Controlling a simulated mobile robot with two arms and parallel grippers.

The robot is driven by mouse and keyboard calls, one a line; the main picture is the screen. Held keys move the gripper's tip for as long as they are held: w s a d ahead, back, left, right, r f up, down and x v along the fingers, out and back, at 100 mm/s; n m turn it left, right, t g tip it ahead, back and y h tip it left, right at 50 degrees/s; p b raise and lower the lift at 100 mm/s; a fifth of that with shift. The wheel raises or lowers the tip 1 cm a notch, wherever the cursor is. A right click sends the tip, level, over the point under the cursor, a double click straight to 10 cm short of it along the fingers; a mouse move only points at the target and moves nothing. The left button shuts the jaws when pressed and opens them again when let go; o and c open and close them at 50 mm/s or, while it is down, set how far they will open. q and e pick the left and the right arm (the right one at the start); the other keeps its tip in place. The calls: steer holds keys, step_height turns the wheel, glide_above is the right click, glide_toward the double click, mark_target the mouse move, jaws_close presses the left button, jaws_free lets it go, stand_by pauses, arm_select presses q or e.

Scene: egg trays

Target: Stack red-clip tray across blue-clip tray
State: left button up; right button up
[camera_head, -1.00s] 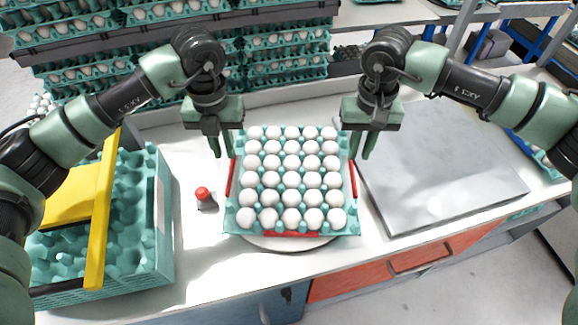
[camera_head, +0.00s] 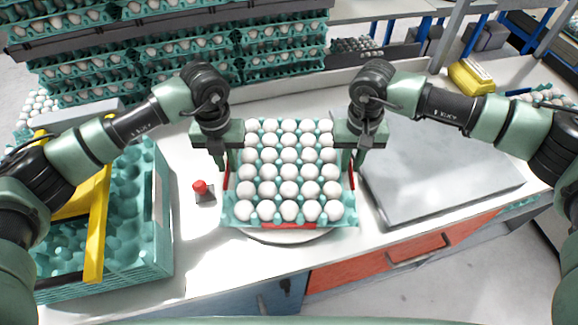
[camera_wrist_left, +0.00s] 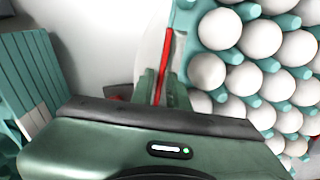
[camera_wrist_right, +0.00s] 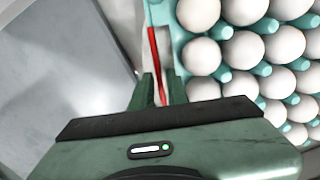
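The red-clip tray (camera_head: 345,214) is teal, full of white eggs, and lies on a round white plate (camera_head: 290,237) on the table. Red clips show on its left, right and front edges. My left gripper (camera_head: 224,163) is at its left edge; in the left wrist view the fingers (camera_wrist_left: 157,88) stand either side of the red clip (camera_wrist_left: 166,55). My right gripper (camera_head: 351,163) is at the right edge; its fingers (camera_wrist_right: 161,90) stand either side of the red clip (camera_wrist_right: 154,50), with a gap visible. Both look open. I see no blue clips; any tray underneath is hidden.
A red-topped button (camera_head: 201,190) sits left of the tray. A grey metal plate (camera_head: 440,165) lies at the right. Racks of egg trays (camera_head: 180,62) stand behind.

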arm_select(q)
steer(key=shift+c, duration=0.2)
arm_select(e)
steer(key=shift+c, duration=0.2)
arm_select(q)
jaws_close()
arm_select(e)
jaws_close()
arm_select(q)
steer(key=shift+r, duration=0.1)
stand_by(0.5)
steer(key=shift+w+r, duration=0.15)
arm_select(e)
steer(key=shift+w+r, duration=0.2)
